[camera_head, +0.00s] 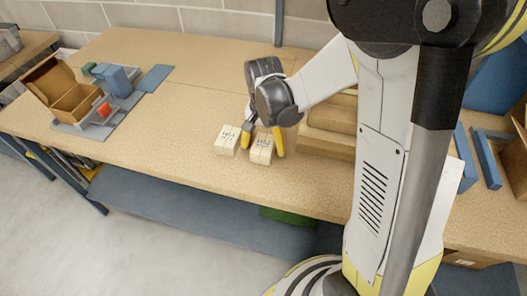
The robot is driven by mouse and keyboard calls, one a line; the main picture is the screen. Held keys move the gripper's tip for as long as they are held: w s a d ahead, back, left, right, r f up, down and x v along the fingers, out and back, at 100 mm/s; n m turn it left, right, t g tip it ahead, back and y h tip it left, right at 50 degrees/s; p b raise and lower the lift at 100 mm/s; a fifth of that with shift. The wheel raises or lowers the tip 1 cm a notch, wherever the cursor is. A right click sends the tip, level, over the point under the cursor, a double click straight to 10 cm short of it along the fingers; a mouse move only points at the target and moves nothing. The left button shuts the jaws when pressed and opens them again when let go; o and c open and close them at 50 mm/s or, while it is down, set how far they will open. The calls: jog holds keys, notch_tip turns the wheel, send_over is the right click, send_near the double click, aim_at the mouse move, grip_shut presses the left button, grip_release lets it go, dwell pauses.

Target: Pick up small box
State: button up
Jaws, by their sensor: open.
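Two small pale boxes with dark print on top lie side by side on the wooden workbench (185,150). The left small box (227,141) and the right small box (261,150) have a narrow gap between them. My gripper (262,142) points down over the boxes with its yellow-tipped fingers spread. One finger is at the gap between the boxes and the other is at the right side of the right box. The right box appears to be between the fingers. Whether the fingers touch it cannot be told.
An open cardboard box (72,101), a blue block (113,80) and a red item (104,109) stand at the bench's left. A wooden tray (325,143) is close right of my gripper. The bench left of the small boxes is clear.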

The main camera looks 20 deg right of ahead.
jog(key=shift+f, duration=0.8)
jog(key=shift+r, duration=0.1)
jog(key=c, duration=1.3)
